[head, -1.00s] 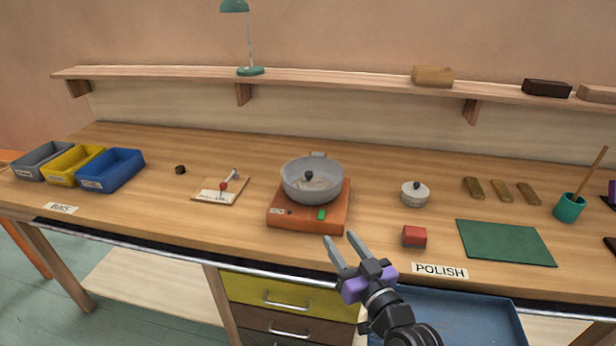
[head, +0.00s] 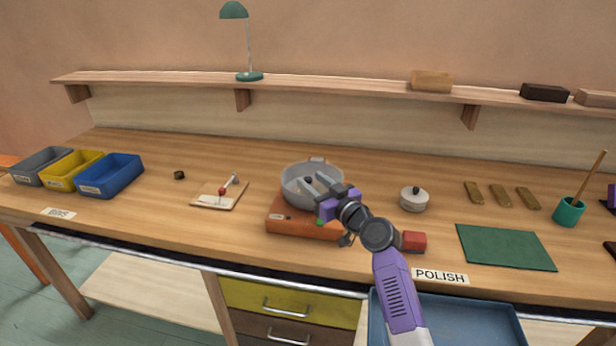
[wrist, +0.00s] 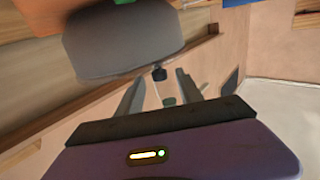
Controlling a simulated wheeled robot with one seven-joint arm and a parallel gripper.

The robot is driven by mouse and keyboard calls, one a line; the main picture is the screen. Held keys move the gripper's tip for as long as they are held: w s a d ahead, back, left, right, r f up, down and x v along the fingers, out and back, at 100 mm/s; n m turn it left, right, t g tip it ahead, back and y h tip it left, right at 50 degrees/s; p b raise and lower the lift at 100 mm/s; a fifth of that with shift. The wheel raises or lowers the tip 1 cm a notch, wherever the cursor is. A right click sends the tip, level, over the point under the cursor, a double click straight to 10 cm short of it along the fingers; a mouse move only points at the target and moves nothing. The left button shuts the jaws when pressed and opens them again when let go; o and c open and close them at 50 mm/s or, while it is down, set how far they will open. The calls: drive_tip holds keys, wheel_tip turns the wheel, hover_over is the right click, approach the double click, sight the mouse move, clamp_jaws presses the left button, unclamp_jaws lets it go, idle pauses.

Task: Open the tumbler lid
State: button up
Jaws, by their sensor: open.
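The grey tumbler (head: 297,198) sits on an orange base (head: 290,222) near the middle of the bench. Its black lid knob (head: 308,181) shows inside the rim; the lid is largely hidden by my fingers. My gripper (head: 313,184) is open over the tumbler, its fingertips close to the knob. In the wrist view the tumbler (wrist: 120,42) fills the upper left, and the knob (wrist: 159,73) appears between my two fingertips (wrist: 158,77). I cannot tell whether the fingers touch the knob.
A red block (head: 414,242) lies right of the base, partly behind my arm. A small lidded pot (head: 413,203) stands further right, with a green mat (head: 505,247) beyond. A wooden board (head: 212,199) lies left. Clear bench lies behind the tumbler.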

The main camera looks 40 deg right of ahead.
drive_tip(key=shift+w+d, duration=0.15)
drive_tip(key=shift+w, duration=1.2)
drive_tip(key=shift+c, duration=0.4)
clamp_jaws()
